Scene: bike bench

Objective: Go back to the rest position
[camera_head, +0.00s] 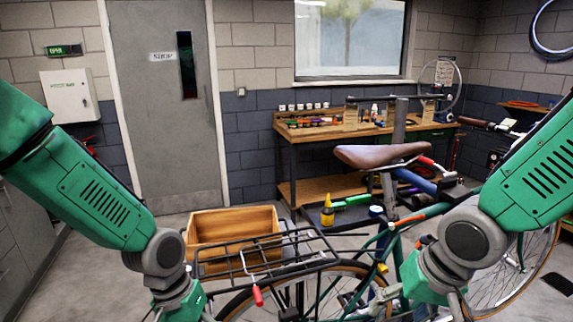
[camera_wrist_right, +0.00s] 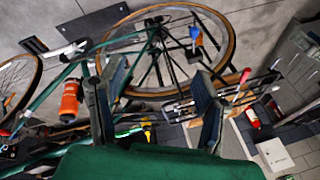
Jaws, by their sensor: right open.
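My right gripper shows in the right wrist view (camera_wrist_right: 157,92) with its two dark fingers wide apart and nothing held between them. In the head view the right arm comes down from the right edge, and its hand is at the bottom over the bicycle, partly cut off. My left arm comes down from the left edge; its hand is mostly cut off at the bottom, so its jaws cannot be made out. The green bicycle (camera_head: 398,258) with a brown saddle (camera_head: 380,154) stands in front of me. In the wrist view, its wheel and frame lie beyond the open fingers.
A black rear rack (camera_head: 265,257) sits close to a wooden crate (camera_head: 236,218), and a red-handled tool (camera_head: 257,296) shows at the rack. A yellow bottle (camera_head: 327,212) stands behind the bicycle. A workbench (camera_head: 365,128) lines the back wall. Floor is open before the door (camera_head: 165,110).

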